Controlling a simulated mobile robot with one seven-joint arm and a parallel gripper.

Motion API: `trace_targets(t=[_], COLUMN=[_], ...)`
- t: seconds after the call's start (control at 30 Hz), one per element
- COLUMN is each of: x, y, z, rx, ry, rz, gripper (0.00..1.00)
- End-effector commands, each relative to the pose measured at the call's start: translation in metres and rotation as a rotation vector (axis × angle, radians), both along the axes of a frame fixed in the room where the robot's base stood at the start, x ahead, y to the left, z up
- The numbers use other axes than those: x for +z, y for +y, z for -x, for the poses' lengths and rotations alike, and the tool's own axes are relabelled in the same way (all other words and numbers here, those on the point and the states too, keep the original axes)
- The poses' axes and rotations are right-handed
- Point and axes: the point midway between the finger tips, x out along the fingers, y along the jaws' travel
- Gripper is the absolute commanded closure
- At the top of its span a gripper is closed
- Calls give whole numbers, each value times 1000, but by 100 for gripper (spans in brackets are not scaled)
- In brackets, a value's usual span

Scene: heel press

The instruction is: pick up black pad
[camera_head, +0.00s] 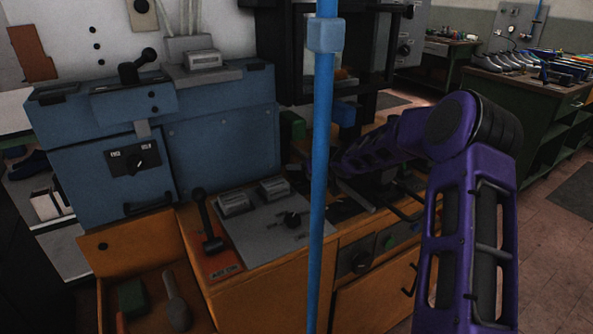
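My purple arm comes in at the right and bends over the orange bench. Its far end, with my gripper (342,166), is beside the blue pole and partly hidden by it. The fingers are dark and blend into the shadow, so I cannot tell whether they are open or shut. A dark flat piece (345,208) lies on the bench top just below the arm's end, right of the pole. It may be the black pad, but it is too dark to be sure. I cannot see whether my gripper touches it.
A vertical blue pole (321,130) crosses the view in front of the bench. A grey control panel (262,222) and a black lever (206,215) are left of it. A blue machine (222,150) stands behind. An open drawer (145,275) holds tools. Floor is clear at right.

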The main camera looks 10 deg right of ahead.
Motion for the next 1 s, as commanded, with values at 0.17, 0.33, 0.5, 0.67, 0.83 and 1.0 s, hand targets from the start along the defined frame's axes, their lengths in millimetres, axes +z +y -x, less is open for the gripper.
trace_targets(t=[0.17, 0.33, 0.5, 0.67, 0.83, 1.0], x=[0, 0, 0, 0, 0, 9], y=[0, 0, 0, 0, 0, 0], z=[0, 0, 0, 0, 0, 0], rx=[0, 0, 0, 0, 0, 0], ry=[0, 0, 0, 0, 0, -1], rz=[0, 0, 0, 0, 0, 0], gripper=[28, 56, 87, 100, 100, 100])
